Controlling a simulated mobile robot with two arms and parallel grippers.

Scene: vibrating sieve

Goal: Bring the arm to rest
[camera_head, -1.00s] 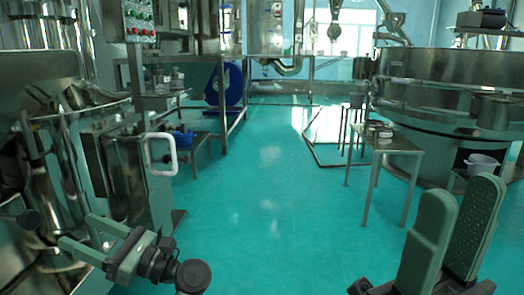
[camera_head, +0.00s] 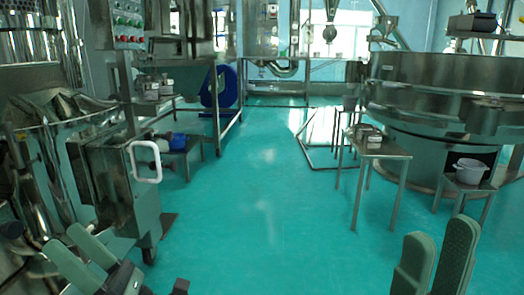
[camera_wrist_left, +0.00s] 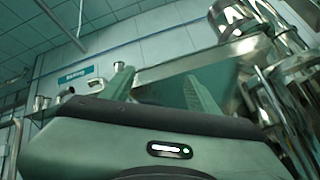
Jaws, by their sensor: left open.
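My left gripper (camera_head: 64,240) is at the lower left of the head view, its two green fingers apart and pointing up and forward to the left. Nothing shows between them. In the left wrist view its fingers (camera_wrist_left: 158,74) are also spread and empty, against a wall and metal equipment. My right gripper (camera_head: 440,230) is at the lower right of the head view, its two green fingers upright with a gap between them and nothing held. Most of both arms is out of the picture.
A steel cabinet with a white handle (camera_head: 146,161) stands close to my left gripper. A small steel table (camera_head: 385,147) and a large round machine (camera_head: 440,85) stand at the right. A white pot (camera_head: 471,172) sits on a low stand. The green floor (camera_head: 262,190) between is clear.

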